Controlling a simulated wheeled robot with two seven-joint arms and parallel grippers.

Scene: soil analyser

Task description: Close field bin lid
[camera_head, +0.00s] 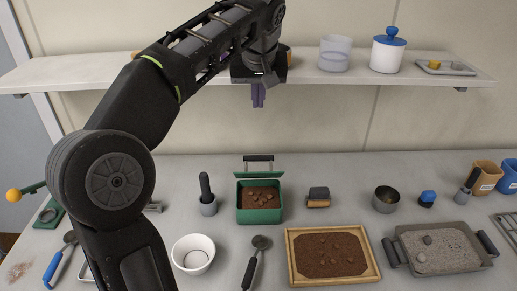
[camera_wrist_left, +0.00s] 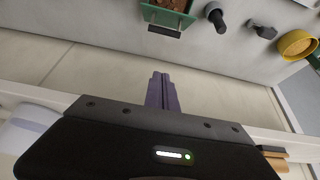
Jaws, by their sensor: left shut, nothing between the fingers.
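The field bin (camera_head: 258,216) is a green box with brown soil and several lumps in it, standing on the bench in the middle of the head view. Its green lid (camera_head: 259,175) is raised at the back edge, with a dark bar handle (camera_head: 258,158) on its far side. The bin also shows at the top of the left wrist view (camera_wrist_left: 168,14), partly cut off. My left gripper (camera_head: 258,97) has purple fingers, shut and empty, up by the shelf above and behind the bin, apart from the lid. Its fingers also show in the left wrist view (camera_wrist_left: 161,90). My right gripper is not in view.
A shelf (camera_head: 70,75) with a clear beaker (camera_head: 335,53) and a white jar (camera_head: 388,50) runs behind my left arm. A soil tray (camera_head: 295,273) and white bowl (camera_head: 193,254) lie in front.

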